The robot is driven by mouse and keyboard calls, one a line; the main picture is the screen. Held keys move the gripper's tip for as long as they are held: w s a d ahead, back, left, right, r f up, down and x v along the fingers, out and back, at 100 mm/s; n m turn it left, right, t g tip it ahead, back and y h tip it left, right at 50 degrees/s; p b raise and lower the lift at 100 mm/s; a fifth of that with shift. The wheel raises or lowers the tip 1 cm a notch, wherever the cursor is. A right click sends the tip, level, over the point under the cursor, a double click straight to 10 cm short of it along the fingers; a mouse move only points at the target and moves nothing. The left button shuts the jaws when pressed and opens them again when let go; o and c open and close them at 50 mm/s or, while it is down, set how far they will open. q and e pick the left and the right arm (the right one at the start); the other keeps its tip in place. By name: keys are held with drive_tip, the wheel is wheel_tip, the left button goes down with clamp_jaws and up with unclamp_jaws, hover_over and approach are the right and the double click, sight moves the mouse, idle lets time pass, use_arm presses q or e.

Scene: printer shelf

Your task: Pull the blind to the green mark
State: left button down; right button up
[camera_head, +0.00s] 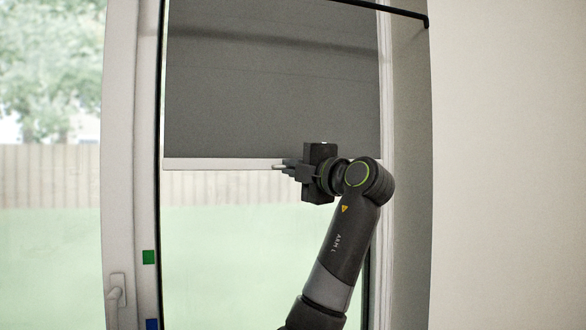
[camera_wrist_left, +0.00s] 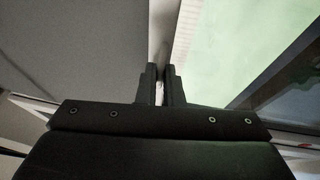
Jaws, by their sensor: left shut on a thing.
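The dark grey blind (camera_head: 270,80) hangs over the upper part of the window in the head view, with a pale bottom bar (camera_head: 220,163) along its lower edge. The green mark (camera_head: 149,257) is on the white frame to the left, well below the bar. My left gripper (camera_head: 283,167) is at the bar, right of its middle, shut on it. In the left wrist view the blind (camera_wrist_left: 75,50) fills the left side, and the fingers (camera_wrist_left: 160,85) close around the pale bar between them. My right gripper is in neither view.
A blue mark (camera_head: 151,324) is below the green one on the frame. A window handle (camera_head: 116,290) is at lower left. A black rod (camera_head: 400,12) crosses at upper right. The glass below the blind is clear apart from my arm.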

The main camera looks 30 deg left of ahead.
use_arm(q)
wheel_tip(320, 180, down, 19)
drive_tip(key=b, duration=1.5)
drive_tip(key=shift+f+b, duration=0.2)
drive_tip(key=shift+b, duration=0.2)
drive_tip(key=c, duration=1.6)
unclamp_jaws()
drive_tip(key=shift+o, duration=0.2)
drive_tip(key=shift+d, duration=0.1)
